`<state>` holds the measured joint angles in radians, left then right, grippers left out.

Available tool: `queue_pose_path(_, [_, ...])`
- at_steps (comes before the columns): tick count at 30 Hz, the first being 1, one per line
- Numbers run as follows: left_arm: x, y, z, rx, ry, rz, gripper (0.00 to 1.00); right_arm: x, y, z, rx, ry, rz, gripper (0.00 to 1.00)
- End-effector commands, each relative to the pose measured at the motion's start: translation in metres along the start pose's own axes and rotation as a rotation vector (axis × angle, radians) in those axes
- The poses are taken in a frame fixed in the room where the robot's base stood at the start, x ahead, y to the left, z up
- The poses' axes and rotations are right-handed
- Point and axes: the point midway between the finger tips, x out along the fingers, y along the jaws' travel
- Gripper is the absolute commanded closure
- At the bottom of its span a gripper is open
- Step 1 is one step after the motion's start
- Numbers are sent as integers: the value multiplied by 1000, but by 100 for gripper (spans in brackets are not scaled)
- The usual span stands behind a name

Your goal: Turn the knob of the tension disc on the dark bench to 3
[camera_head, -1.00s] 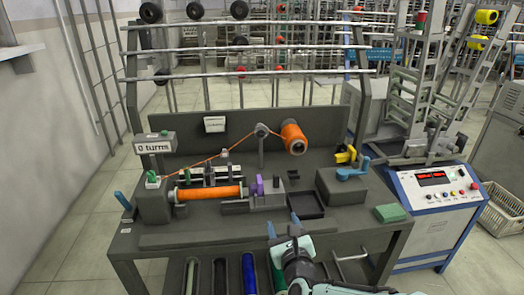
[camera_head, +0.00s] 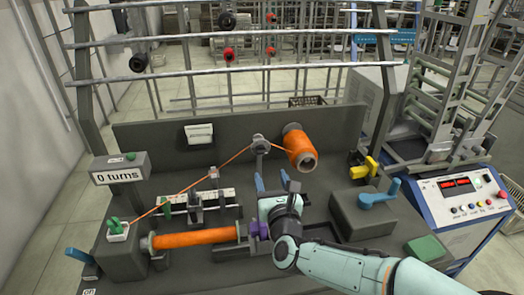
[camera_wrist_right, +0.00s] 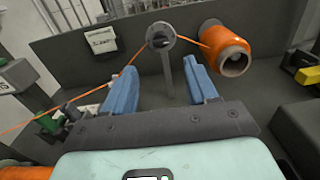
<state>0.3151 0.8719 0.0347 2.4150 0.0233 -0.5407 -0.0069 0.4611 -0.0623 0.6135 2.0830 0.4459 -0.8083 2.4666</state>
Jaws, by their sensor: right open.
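The tension disc (camera_head: 259,144) is a round grey disc on an upright post at the back of the dark bench (camera_head: 330,262). In the right wrist view the disc (camera_wrist_right: 161,36) shows a darker middle. The setting on its knob is too small to read. An orange thread runs over it. My right gripper (camera_head: 271,180) is open and empty, its blue fingers pointing toward the post from the front. In the right wrist view, the disc stands beyond the fingertips, between and above them, apart from them. My left gripper is not in view.
An orange spool (camera_head: 300,149) stands right of the disc. An orange-wound bobbin (camera_head: 195,238) lies front left, with a purple part (camera_head: 259,229) by my right wrist. A blue-handled box (camera_head: 373,220) is at right. A sign reads "0 turns" (camera_head: 118,177). Rails stand behind.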

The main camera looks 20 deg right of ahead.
Motion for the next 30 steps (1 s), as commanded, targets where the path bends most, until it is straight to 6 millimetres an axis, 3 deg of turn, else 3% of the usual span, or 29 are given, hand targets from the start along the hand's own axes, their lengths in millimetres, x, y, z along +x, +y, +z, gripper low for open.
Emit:
queue_pose_path(9, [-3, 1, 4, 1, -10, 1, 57, 69, -1, -1, 6, 2, -1, 43])
queue_pose_path(15, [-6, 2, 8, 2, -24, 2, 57, 99, 0, 0, 4, 0, -1, 43])
queue_pose_path(21, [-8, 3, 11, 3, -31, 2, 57, 113, -1, 0, 1, 0, -1, 43])
queue_pose_path(30, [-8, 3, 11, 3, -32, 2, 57, 114, -1, 0, 0, 0, -1, 43])
